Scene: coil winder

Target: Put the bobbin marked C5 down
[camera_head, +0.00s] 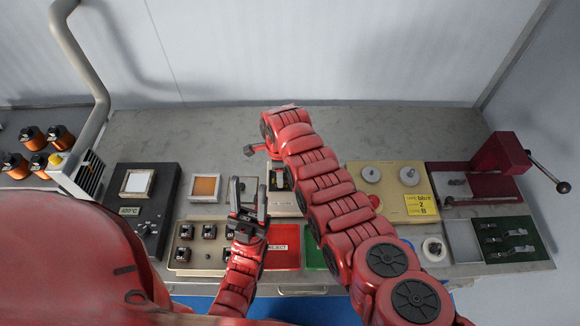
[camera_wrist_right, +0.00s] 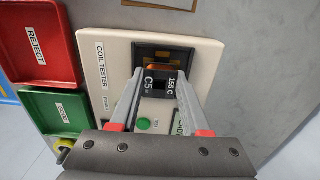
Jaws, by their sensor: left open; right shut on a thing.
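The bobbin marked C5 (camera_wrist_right: 150,83), black with a little orange showing, is between the fingertips of my right gripper (camera_wrist_right: 161,80) in the right wrist view. The gripper is shut on it. The bobbin is at the dark recess of the cream coil tester (camera_wrist_right: 95,35); I cannot tell whether it rests on the bottom. In the head view my right arm partly covers the tester (camera_head: 284,206), and the bobbin is not clear. My left gripper (camera_head: 248,196) is open and empty, left of the tester.
A red REJECT tray (camera_wrist_right: 38,45) and green GOOD tray (camera_wrist_right: 58,118) lie beside the tester. A tray of several black bobbins (camera_head: 184,257) is at front left. A yellow-labelled winder panel (camera_head: 389,206) and red press (camera_head: 500,152) stand right. The back of the bench is clear.

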